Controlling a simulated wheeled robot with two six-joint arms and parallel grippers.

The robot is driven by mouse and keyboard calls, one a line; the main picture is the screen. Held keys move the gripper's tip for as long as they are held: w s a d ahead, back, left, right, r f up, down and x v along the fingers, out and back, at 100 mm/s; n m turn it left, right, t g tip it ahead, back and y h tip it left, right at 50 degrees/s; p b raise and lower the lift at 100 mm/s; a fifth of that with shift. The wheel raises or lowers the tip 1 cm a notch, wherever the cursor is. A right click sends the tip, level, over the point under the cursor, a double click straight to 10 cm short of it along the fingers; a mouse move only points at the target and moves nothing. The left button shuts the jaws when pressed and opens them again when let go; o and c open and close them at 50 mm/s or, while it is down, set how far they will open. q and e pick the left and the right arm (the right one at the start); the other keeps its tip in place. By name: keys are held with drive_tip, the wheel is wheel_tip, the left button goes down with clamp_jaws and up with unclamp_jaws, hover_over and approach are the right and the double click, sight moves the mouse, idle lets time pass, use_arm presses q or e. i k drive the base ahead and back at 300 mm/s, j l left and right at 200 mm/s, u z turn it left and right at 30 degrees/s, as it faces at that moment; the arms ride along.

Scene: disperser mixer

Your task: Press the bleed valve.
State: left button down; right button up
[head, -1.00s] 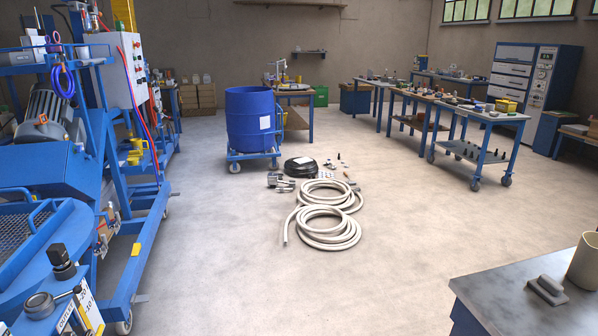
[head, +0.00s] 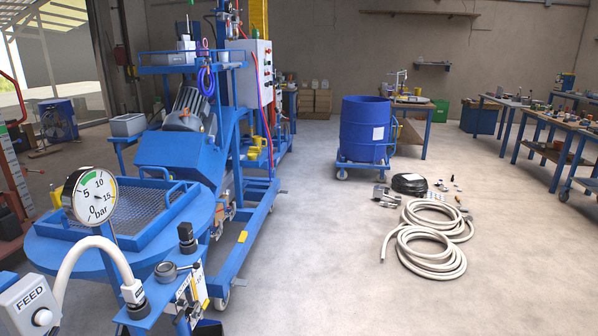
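No part is legibly marked as the bleed valve. On the blue bracket at the front of the blue mixer (head: 140,250) stand an upright black knob-topped fitting (head: 187,237) and a grey round fitting (head: 166,271). I cannot tell whether either is the valve. A white bar gauge (head: 93,196) stands on a thin stem behind them, its dial marked 0, 5, 10 and 15. A white hose (head: 92,245) arches down to a fitting on the same bracket. Neither of my grippers is in view.
A grey box marked FEED (head: 30,305) with a knob sits at the lower left. A blue drum (head: 365,128) on a wheeled dolly and coiled white hoses (head: 430,248) occupy the floor to the right. The floor (head: 330,280) between mixer and hoses is clear.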

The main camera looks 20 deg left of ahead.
sight(196, 315)
drive_tip(key=u, duration=1.3)
